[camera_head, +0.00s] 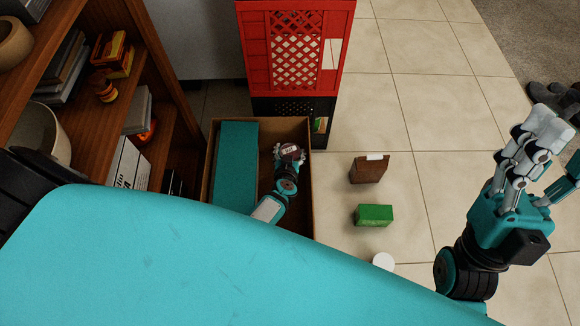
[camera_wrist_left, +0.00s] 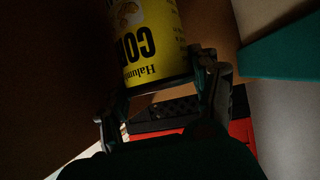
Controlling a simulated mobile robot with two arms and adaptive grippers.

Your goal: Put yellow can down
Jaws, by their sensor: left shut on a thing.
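The yellow can (camera_wrist_left: 155,40), with black lettering, is between the fingers of my left gripper (camera_wrist_left: 160,90) in the left wrist view. The gripper is shut on it. Its top end is cut off by the frame edge. In the head view, my left gripper (camera_head: 290,155) is within the outline of an open cardboard box (camera_head: 308,185). The can's yellow side does not show there, and I cannot tell whether it touches the box floor. My right gripper (camera_head: 548,150) is at the right, empty, with its fingers apart and partly cut off.
A teal block-like thing (camera_head: 235,165) fills the box's left side. A red crate (camera_head: 258,50) sits on a black crate (camera_head: 262,108) behind the box. A brown carton (camera_head: 368,170), a green box (camera_head: 374,215) and a white round thing (camera_head: 383,261) stand right. A wooden shelf (camera_head: 155,62) stands left.

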